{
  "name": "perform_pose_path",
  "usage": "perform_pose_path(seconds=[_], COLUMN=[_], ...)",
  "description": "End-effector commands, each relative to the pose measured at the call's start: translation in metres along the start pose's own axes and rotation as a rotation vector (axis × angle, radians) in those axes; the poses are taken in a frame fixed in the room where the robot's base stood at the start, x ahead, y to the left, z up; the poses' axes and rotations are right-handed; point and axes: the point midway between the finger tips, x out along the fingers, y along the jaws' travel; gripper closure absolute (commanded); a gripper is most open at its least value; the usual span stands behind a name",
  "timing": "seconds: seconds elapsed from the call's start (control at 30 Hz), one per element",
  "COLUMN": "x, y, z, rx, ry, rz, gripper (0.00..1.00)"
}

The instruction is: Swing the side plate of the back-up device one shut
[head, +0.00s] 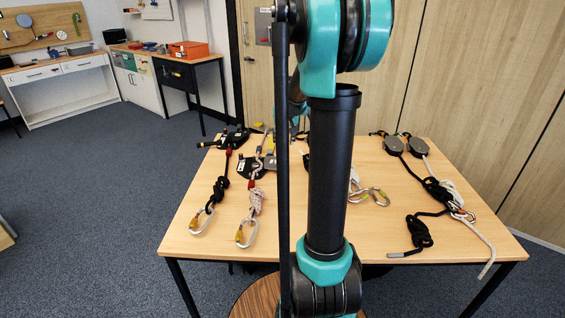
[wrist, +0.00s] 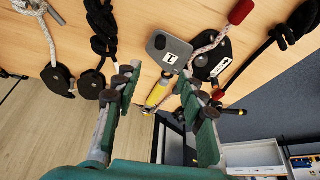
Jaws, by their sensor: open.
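Back-up device one shows in the wrist view as a grey rounded side plate (wrist: 168,48) marked "1" and a black body (wrist: 211,56) with a white label. The plate stands out to the left of the body, swung open. A white-and-red rope (wrist: 208,43) runs by the body. My gripper (wrist: 158,90) is open and empty, its two fingers apart on either side of a yellow cylindrical part below the plate. I cannot tell if anything touches it. In the head view a black device (head: 246,168) lies on the table's left side; my arm hides the gripper.
The wooden table (head: 190,225) also carries a black rope with a carabiner (head: 201,221), another carabiner (head: 246,234), two pulleys (head: 393,146) with ropes at right, and a silver connector (head: 367,195). The front left of the tabletop is partly clear.

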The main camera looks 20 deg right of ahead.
Motion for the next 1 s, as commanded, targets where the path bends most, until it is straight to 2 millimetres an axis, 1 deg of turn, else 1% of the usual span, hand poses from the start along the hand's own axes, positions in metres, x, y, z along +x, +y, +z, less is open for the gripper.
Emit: perform_pose_path(seconds=[0.03, 0.1, 0.6, 0.8, 1.0], x=[0.01, 0.023, 0.11, 0.136, 0.148], y=[0.0, 0.0, 0.0, 0.0, 0.0], z=[0.0, -0.001, 0.0, 0.0, 0.0], rx=[0.0, 0.0, 0.0, 0.0, 0.0], ry=[0.0, 0.0, 0.0, 0.0, 0.0], rz=[0.0, 0.0, 0.0, 0.0, 0.0], gripper=[0.59, 0.59, 0.59, 0.59, 0.59])
